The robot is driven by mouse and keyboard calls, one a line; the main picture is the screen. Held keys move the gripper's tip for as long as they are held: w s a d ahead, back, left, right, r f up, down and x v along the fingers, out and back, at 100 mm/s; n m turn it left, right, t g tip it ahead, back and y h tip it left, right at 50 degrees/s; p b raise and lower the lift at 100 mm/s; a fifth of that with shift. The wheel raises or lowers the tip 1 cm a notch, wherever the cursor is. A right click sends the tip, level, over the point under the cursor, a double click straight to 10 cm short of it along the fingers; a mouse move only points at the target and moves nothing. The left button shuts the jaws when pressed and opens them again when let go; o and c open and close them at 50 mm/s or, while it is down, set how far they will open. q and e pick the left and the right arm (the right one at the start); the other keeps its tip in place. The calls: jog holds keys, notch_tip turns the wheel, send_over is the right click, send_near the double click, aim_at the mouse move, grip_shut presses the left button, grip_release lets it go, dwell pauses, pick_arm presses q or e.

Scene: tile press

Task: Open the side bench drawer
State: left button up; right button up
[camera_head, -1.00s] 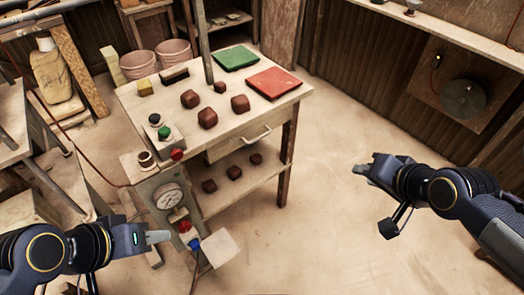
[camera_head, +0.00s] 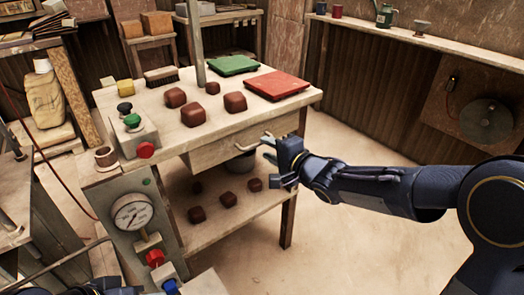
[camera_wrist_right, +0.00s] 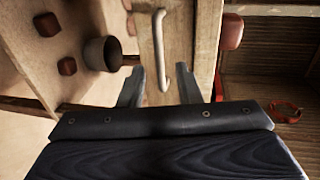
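The side bench drawer (camera_head: 225,147) is a pale wooden front under the bench top, and it looks shut. Its pale bar handle (camera_head: 258,145) also shows in the right wrist view (camera_wrist_right: 160,45). My right gripper (camera_head: 268,148) is at the handle's right end. In the right wrist view the open right gripper (camera_wrist_right: 158,88) has a finger on each side of the handle's near end, with gaps showing. I cannot tell whether either finger touches it. Only a dark part of my left arm shows at the bottom left of the head view; its gripper fingers are not visible.
The bench top (camera_head: 190,145) holds several brown blocks, a green tile (camera_head: 232,65) and a red tile (camera_head: 277,85). A lower shelf (camera_head: 250,205) holds more blocks and a dark pot (camera_head: 240,164). A gauge (camera_head: 131,215) stands at the left. Floor right of the bench is clear.

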aim_at(260, 144)
jog(key=shift+x, duration=1.85)
grip_shut()
